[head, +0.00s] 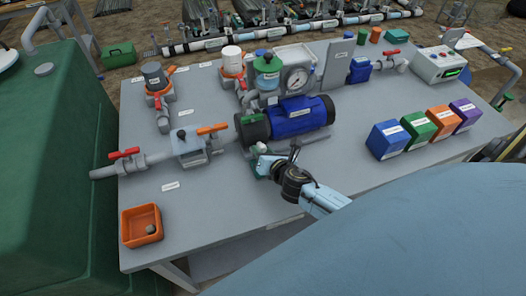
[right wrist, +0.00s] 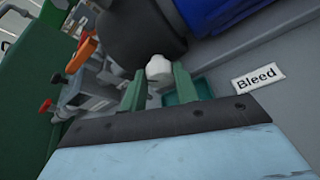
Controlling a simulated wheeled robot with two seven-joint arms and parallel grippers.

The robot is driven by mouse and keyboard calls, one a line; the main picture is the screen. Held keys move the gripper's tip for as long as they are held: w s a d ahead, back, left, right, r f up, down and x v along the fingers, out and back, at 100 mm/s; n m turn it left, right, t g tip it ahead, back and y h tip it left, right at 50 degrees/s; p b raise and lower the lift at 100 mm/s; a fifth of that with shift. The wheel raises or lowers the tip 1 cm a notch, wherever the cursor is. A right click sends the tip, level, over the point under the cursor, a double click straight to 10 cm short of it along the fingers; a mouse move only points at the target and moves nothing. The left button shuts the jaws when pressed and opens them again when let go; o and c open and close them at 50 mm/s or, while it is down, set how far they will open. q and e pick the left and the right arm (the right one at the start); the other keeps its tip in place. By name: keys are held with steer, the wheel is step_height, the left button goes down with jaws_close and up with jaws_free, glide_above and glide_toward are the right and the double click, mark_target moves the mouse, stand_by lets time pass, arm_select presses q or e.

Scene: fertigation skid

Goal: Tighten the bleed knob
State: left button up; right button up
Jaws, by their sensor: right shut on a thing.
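The bleed knob (right wrist: 159,68) is a small pale, rounded knob in the right wrist view, beside the "Bleed" label (right wrist: 259,79). My right gripper (right wrist: 158,86) has its two green fingers shut on the knob, one on each side. In the head view my right gripper (head: 262,164) is in front of the blue pump (head: 303,118), low over the grey bench. The knob is mostly hidden there by the gripper. My left gripper is in neither view.
The grey bench (head: 190,228) is fairly clear to the left of my right arm. An orange tray (head: 128,226) stands at its front left corner. A pipe with a red-handled valve (head: 125,153) runs left of the pump. Several coloured boxes (head: 387,139) stand at the right.

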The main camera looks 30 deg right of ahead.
steer(key=m+b, duration=0.1)
steer(key=m+y+b, duration=0.1)
steer(key=shift+d+f+m+t+y, duration=0.15)
steer(key=shift+m+t+y, duration=0.15)
steer(key=shift+t, duration=0.1)
steer(key=shift+m+t+y+b, duration=0.65)
steer(key=shift+m+b, duration=0.55)
steer(key=shift+m, duration=0.2)
steer(key=shift+d, duration=0.1)
steer(key=o, duration=1)
steer(key=v, duration=1.3)
steer(key=shift+s+d, duration=0.1)
steer(key=shift+s, duration=0.1)
